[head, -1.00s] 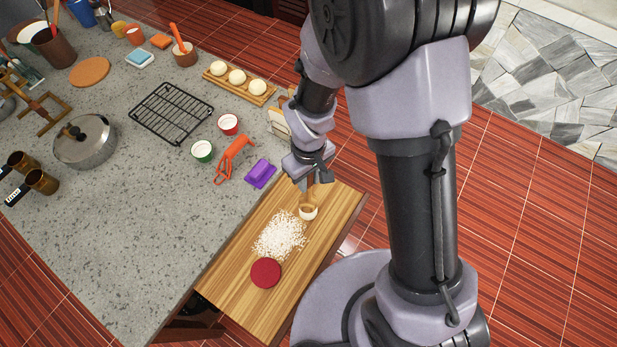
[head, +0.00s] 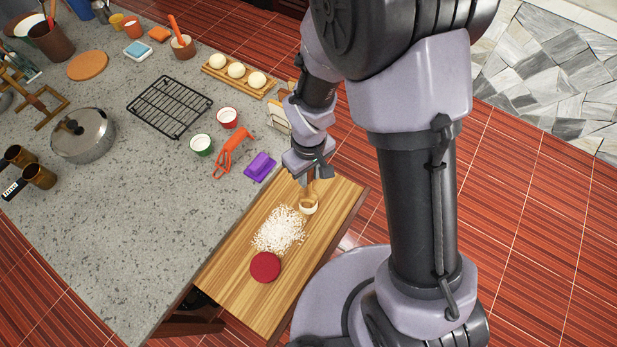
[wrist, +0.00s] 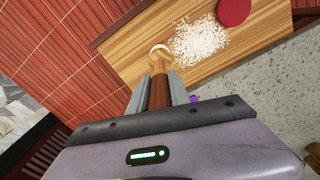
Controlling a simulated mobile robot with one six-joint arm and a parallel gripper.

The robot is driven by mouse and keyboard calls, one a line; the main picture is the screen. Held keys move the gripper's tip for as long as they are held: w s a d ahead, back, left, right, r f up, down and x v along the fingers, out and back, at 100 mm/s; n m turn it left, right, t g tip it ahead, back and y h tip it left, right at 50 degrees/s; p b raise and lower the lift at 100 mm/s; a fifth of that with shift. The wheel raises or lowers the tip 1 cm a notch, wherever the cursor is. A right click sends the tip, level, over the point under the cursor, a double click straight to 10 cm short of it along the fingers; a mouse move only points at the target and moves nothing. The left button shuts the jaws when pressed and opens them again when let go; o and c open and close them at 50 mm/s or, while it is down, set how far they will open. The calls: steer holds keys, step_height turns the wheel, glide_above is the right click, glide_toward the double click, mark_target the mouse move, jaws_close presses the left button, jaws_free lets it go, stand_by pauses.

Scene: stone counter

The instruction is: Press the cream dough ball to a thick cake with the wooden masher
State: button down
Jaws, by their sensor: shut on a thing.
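My gripper (head: 312,174) is over the far part of the wooden board. It is shut on the brown handle of the wooden masher (head: 309,189), which points down; the handle also shows between the fingers in the wrist view (wrist: 159,92). The cream dough (head: 308,210) is a small pale piece on the board, right under the masher's head, and it appears in the wrist view (wrist: 157,48). The masher's head covers most of the dough's top and seems to touch it, so I cannot tell how flat the dough is.
The wooden board (head: 235,275) holds scattered white grains (head: 279,230) and a dark red disc (head: 265,267). On the counter (head: 130,230) beside it are a purple block (head: 260,166), an orange peeler (head: 232,148), and small green (head: 202,145) and red (head: 228,117) cups.

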steer(key=shift+f+b, duration=1.4)
steer(key=shift+b, duration=0.85)
stand_by(2.6)
stand_by(0.4)
step_height(320, 180, up, 7)
steer(key=p, duration=0.5)
steer(key=shift+r+p, duration=0.2)
steer(key=shift+p, duration=0.15)
steer(key=shift+f, duration=0.1)
